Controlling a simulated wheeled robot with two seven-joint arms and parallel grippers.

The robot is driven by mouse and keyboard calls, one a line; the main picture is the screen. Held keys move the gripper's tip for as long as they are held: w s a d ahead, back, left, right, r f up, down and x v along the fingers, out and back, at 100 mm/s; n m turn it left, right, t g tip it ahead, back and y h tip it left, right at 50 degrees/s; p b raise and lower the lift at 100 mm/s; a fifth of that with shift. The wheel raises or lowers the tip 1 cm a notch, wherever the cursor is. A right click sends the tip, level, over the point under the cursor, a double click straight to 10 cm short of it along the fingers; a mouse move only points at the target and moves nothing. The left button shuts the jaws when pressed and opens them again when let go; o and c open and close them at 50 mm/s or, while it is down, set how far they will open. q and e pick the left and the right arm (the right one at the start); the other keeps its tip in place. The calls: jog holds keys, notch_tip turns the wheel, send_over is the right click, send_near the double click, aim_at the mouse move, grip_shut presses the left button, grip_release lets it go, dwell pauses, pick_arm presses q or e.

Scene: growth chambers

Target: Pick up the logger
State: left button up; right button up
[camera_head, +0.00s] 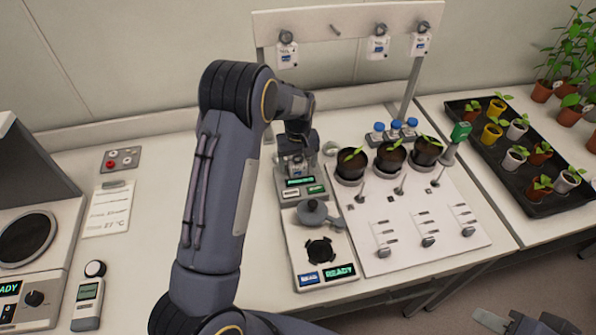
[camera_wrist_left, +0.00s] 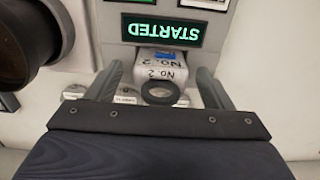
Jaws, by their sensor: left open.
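The logger (camera_wrist_left: 165,68) is a small white block marked "No. 2" with a dark ring (camera_wrist_left: 162,92) at its near end. It sits just beside a green-lit "STARTED" display in the left wrist view. My left gripper (camera_wrist_left: 158,88) is open, with one finger on either side of the logger and gaps visible. In the head view my left gripper (camera_head: 297,152) reaches down at the back of the bench unit, over the logger (camera_head: 297,168), which it partly hides. My right gripper (camera_head: 515,323) shows at the bottom right edge, cut off, its jaws unclear.
A rack (camera_head: 345,22) behind carries several small hanging devices. A white board (camera_head: 410,205) with three dark pots stands right of the unit (camera_head: 320,257). A black seedling tray (camera_head: 520,195) is further right. A meter (camera_head: 88,300) and a paper sheet (camera_head: 108,212) lie left.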

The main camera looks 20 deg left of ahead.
pick_arm(q)
jog(key=c, duration=1.2)
jog(key=shift+r, duration=0.1)
jog(key=shift+r+p, duration=0.4)
jog(key=shift+r, duration=0.15)
jog(key=s+d+r, duration=0.2)
jog(key=d+r, duration=0.2)
jog(key=s+d+r+p, duration=0.1)
jog(key=s+d+r, duration=0.2)
jog(key=r, duration=0.1)
jog(key=s+d+r+p, duration=0.1)
jog(key=s+d+r, duration=0.2)
jog(key=d, duration=0.1)
jog(key=shift+d+r, duration=0.3)
jog(key=shift+r, duration=0.1)
